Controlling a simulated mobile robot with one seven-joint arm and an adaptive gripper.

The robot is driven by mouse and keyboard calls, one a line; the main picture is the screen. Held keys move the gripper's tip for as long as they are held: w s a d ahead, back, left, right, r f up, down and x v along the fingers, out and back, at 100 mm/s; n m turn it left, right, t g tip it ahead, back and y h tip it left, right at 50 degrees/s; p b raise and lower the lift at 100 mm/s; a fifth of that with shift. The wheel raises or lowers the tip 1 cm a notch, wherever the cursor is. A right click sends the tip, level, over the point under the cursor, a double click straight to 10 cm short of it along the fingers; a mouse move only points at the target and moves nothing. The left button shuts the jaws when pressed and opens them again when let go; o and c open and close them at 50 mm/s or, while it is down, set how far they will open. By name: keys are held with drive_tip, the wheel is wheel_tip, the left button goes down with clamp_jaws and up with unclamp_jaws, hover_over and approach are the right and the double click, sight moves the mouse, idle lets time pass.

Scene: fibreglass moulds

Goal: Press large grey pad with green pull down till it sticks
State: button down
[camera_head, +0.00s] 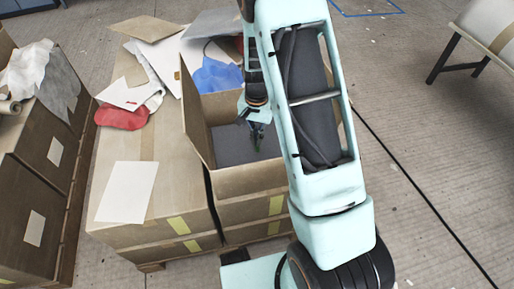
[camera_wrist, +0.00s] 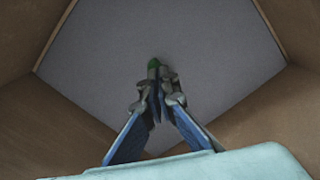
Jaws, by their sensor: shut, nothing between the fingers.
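The large grey pad (camera_wrist: 215,50) lies flat inside an open cardboard box (camera_head: 265,178), filling most of its floor in the wrist view. It also shows in the head view (camera_head: 232,150), partly hidden by my arm. The green pull (camera_wrist: 154,64) shows at the pad's middle, right at my fingertips. My gripper (camera_wrist: 155,75) is shut with nothing between its fingers and points down into the box. It also shows in the head view (camera_head: 257,135). The tips hide part of the pull, and I cannot tell whether they touch the pad.
The box walls (camera_wrist: 292,125) stand close around my gripper. Beside it on the left is a closed box (camera_head: 165,195) with a white sheet (camera_head: 127,192). A red piece (camera_head: 121,118) and a blue piece (camera_head: 216,75) lie behind. Open floor is at the right.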

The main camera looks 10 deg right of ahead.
drive_tip(key=shift+r+p, duration=2.7)
drive_tip(key=shift+r, duration=0.85)
